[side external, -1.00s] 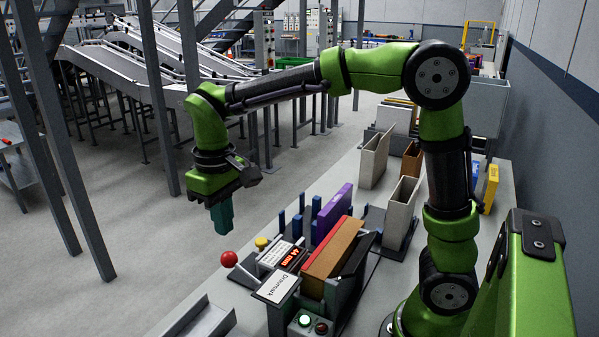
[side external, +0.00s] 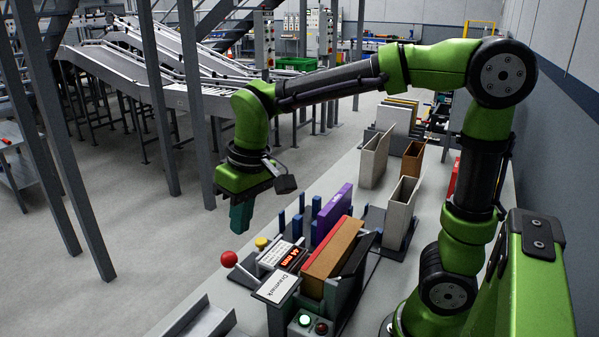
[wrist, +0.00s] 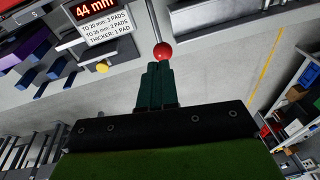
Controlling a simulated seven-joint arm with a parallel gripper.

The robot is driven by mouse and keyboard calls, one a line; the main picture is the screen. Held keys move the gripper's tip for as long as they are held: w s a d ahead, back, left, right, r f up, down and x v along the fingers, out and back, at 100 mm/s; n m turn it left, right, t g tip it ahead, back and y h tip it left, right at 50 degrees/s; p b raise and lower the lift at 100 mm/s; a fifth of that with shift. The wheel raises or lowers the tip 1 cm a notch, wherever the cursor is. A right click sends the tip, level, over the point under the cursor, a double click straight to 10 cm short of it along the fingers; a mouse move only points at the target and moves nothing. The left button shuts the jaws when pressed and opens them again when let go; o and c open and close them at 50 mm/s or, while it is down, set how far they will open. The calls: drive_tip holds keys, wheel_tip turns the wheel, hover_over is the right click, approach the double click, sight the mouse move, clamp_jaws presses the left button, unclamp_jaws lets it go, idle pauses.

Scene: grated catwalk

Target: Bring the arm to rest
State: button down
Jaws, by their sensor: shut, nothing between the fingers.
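My green arm reaches over the work table from the right in the side external view. My gripper (side external: 241,217) points down, with its dark teal fingers together and nothing between them.
A device with a "44 mm" display (side external: 294,257) holds brown and red upright pieces (side external: 332,250). A purple piece (side external: 333,213) stands among blue posts. Beige holders (side external: 402,213) stand behind. A yellow button (side external: 262,243) is near the knob. Open floor lies left of the table.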

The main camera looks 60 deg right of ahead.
drive_tip(key=s+d+r+m+t+y, duration=0.1)
drive_tip(key=s+d+m+t, duration=0.2)
drive_tip(key=s, duration=0.7)
drive_tip(key=shift+d+r+t, duration=0.2)
drive_tip(key=shift+d+t, duration=0.6)
drive_tip(key=shift+t, duration=0.3)
idle(0.3)
